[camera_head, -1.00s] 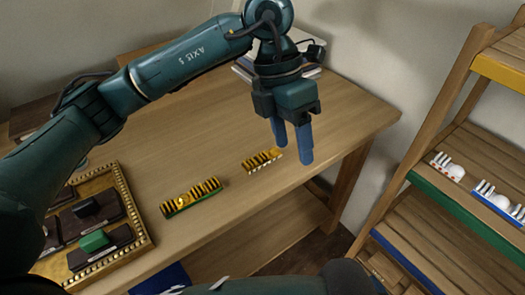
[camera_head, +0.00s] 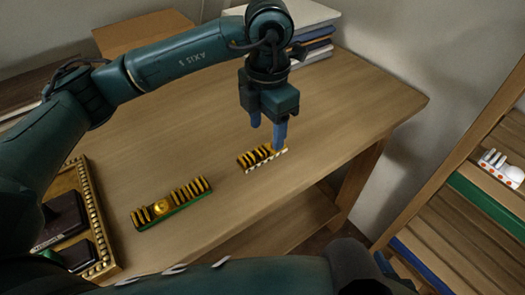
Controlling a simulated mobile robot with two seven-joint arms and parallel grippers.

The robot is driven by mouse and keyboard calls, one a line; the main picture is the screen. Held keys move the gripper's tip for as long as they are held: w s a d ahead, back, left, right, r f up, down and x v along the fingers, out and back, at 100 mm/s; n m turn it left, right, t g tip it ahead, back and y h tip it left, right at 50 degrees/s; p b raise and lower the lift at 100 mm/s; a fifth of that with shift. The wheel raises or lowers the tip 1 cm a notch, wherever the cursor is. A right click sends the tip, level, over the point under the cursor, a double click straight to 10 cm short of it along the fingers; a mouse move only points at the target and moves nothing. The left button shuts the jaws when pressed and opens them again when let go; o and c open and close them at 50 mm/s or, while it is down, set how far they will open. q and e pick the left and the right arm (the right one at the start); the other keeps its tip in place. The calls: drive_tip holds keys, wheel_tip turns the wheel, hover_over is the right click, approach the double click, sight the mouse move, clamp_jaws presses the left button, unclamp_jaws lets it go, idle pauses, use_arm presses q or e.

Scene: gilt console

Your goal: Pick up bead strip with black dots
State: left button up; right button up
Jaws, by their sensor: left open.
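A short strip (camera_head: 250,161) with a row of yellow-and-black beads lies on the wooden table; its front edge is white with dark marks too small to make out well. My left gripper (camera_head: 268,134) points down over the right part of this strip, fingers open. One fingertip overlaps the strip's right end in the picture; I cannot tell whether they touch. A longer strip (camera_head: 172,205) with similar beads, a gold round piece and a green edge lies to the left. My right gripper is not in view.
A gilt-beaded tray (camera_head: 93,213) with dark blocks stands at the table's left. Books (camera_head: 312,45) lie stacked at the back. A wooden shelf (camera_head: 465,220) with coloured edges stands right. The wooden table (camera_head: 345,110) is clear around both strips.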

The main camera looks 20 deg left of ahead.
sight(264, 148)
use_arm(q)
drive_tip(key=shift+s+a+f, duration=0.1)
drive_tip(key=shift+f, duration=1.25)
drive_tip(key=shift+a+f, duration=0.1)
drive_tip(key=shift+f, duration=1.25)
drive_tip(key=shift+c, duration=0.6)
drive_tip(key=c, duration=1)
